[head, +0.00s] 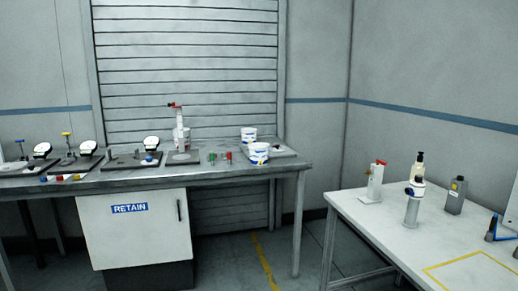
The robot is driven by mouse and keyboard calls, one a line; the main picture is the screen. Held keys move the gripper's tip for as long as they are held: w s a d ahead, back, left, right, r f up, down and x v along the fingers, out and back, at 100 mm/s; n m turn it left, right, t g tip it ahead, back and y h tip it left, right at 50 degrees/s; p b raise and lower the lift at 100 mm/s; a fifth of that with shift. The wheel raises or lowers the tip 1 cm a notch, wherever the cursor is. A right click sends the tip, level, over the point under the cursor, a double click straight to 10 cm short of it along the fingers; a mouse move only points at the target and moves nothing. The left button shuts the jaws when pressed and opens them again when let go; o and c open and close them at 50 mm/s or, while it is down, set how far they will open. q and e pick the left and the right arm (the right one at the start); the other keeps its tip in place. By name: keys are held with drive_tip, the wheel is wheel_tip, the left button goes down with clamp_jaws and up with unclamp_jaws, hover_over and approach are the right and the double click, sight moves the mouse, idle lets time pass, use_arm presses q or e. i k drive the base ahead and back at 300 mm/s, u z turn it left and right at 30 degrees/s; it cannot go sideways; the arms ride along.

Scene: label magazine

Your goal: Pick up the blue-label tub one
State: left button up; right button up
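Two white tubs with blue on their sides stand near the right end of the long grey bench. The front tub (259,154) is close to the bench's front edge. The rear tub (248,134) stands just behind it and slightly left, on or beside a grey plate. The labels are too small to read, so I cannot tell which is tub one. Neither of my grippers is in view.
The grey bench (150,178) also holds several dark trays with round white dials, a white stand with a red top (178,130), and small red and green pieces. A white cabinet marked RETAIN (130,230) is below. A white table (390,225) with bottles stands right; floor shows between.

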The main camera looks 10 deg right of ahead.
sight(258, 151)
drive_tip(key=u, duration=0.55)
drive_tip(key=k, duration=0.65)
drive_tip(key=z, duration=0.45)
drive_tip(key=i, duration=1.2)
drive_tip(key=z, duration=1.05)
drive_tip(key=i, duration=2.45)
drive_tip(key=u, duration=0.65)
